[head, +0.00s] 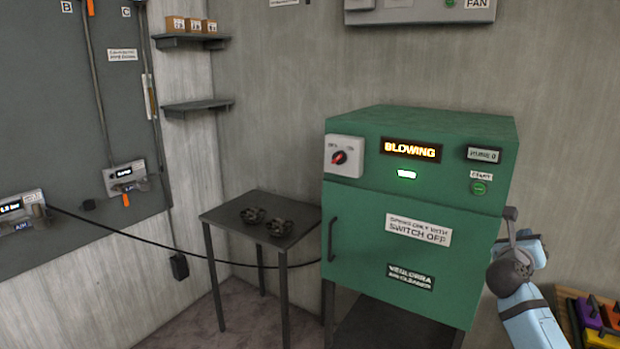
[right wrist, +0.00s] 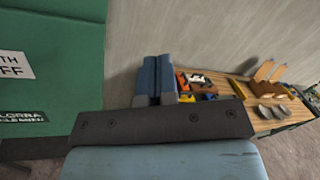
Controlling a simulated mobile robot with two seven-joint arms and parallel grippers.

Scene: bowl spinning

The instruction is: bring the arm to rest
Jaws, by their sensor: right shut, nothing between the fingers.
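My right arm comes in at the lower right of the head view, beside the right side of the green cabinet (head: 385,262). Its right gripper (right wrist: 156,78) shows in the right wrist view with its two blue fingers together and nothing between them. In the head view the gripper is small and partly hidden behind the wrist. It looks apart from the cabinet, but the gap is hard to judge. My left gripper is not in view.
The cabinet's display (head: 411,149) reads BLOWING, and its door is closed. A small dark table (head: 222,217) with two dark round parts stands left of it. A wooden bench (right wrist: 262,122) with coloured blocks and tools lies at the right. A black cable (head: 130,237) hangs across the left.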

